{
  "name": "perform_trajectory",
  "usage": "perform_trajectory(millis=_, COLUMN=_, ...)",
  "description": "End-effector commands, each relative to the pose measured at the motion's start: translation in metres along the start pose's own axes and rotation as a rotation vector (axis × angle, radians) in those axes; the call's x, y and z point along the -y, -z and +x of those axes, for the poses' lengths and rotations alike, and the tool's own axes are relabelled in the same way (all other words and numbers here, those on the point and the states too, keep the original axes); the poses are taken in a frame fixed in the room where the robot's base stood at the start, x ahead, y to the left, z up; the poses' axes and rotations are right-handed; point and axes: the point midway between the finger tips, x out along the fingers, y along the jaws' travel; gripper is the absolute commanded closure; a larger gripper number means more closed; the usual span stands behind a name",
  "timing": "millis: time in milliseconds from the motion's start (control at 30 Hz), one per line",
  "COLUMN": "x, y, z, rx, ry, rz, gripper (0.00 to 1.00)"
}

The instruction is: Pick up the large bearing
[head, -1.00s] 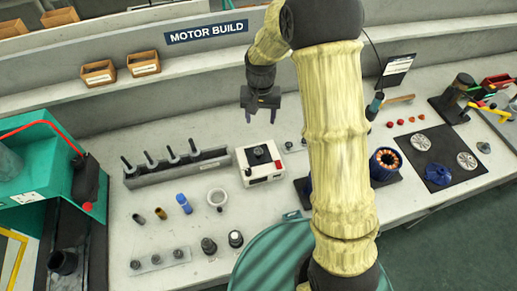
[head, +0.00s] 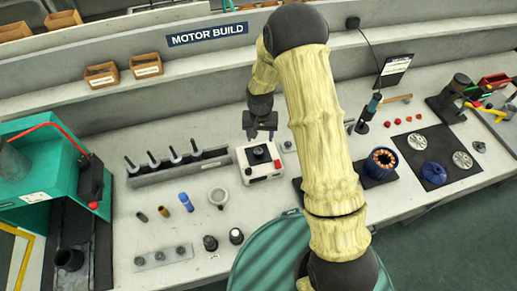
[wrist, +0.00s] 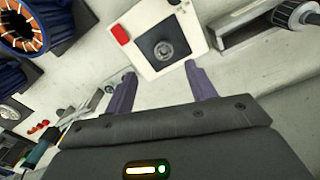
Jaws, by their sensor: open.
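My gripper (head: 261,134) is open and empty, with its jaws pointing down just behind and above a white box-shaped device (head: 274,171). In the wrist view, the open fingers (wrist: 161,85) stand apart before the near edge of the same device (wrist: 148,72). A round grey bearing-like part (wrist: 163,50) sits on the device's black square pad; it shows small and dark in the head view (head: 258,153). A pale ring (head: 218,190) stands on the bench left of the device. I cannot tell for sure which of the two is the large bearing.
A grey rack with several upright pins (head: 180,168) stands left of the device. Small cylinders (head: 186,202) and a strip of knobs (head: 163,256) lie nearer the front. A copper-wound stator (head: 381,165) stands to the right. Bare bench shows around the ring.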

Motion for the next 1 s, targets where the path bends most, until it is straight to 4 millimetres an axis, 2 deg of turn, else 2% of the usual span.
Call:
perform_trajectory(millis=200, x=0.0, y=0.0, z=0.024, rx=0.002, ry=0.0, rz=0.0, gripper=0.44)
perform_trajectory(millis=667, x=0.001, y=0.001, z=0.03, rx=0.001, ry=0.0, rz=0.0, gripper=0.44)
perform_trajectory(millis=1000, x=0.006, y=0.004, z=0.059, rx=0.003, ry=-0.001, rz=-0.001, gripper=0.44)
